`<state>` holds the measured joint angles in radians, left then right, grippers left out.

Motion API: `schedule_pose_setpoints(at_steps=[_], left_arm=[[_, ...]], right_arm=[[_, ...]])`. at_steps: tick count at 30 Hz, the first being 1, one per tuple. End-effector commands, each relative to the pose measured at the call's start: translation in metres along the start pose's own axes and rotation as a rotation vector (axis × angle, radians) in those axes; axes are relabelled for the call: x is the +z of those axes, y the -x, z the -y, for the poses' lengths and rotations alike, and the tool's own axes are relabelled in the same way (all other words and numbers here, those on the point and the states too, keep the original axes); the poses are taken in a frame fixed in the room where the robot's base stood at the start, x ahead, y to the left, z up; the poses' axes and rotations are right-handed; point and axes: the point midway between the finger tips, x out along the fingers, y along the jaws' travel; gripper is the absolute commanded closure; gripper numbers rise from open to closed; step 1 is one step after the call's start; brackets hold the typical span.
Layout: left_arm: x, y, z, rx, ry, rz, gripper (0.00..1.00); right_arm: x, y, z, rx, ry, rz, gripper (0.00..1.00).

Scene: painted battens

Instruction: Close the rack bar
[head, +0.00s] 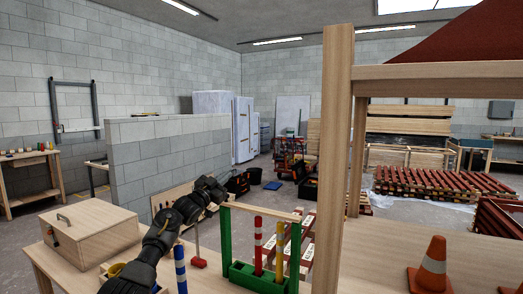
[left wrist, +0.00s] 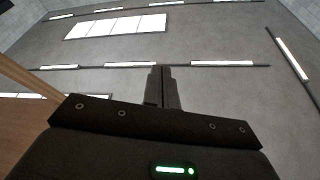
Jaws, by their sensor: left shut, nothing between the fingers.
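The rack (head: 226,245) has two green posts on a green base, standing on the wooden table. Its pale wooden bar (head: 262,212) spans between the tops of the posts. My right gripper is not in view.
A wooden box (head: 90,232) with a handle stands at the left of the table. A thick wooden post (head: 337,150) rises right of the rack. An orange cone (head: 432,265) stands on the right surface.

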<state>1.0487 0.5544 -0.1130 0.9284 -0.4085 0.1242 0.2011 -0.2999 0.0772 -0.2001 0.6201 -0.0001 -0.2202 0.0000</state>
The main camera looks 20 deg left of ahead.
Motion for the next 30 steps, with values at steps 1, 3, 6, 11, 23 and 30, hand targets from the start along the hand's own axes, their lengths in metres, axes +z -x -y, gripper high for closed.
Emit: schedule_pose_setpoints(at_steps=[1, 3, 6, 11, 23, 30], left_arm=[[-0.002, -0.001, 0.001, 0.0, 0.0, 0.0, 1.0], [-0.007, -0.002, 0.003, -0.001, -0.001, -0.001, 1.0], [-0.021, -0.007, 0.01, -0.002, -0.002, -0.001, 1.0], [-0.03, -0.002, 0.015, -0.001, -0.003, 0.003, 1.0], [-0.033, 0.066, 0.005, 0.0, -0.003, 0.001, 1.0], [-0.036, 0.086, 0.003, -0.002, -0.002, 0.001, 1.0]], right_arm=[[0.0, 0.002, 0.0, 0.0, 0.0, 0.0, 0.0], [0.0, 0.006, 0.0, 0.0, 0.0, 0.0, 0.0], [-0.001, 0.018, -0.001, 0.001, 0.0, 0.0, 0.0], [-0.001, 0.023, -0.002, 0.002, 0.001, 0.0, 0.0], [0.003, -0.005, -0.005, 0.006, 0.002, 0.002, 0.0], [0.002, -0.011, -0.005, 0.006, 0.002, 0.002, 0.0]])
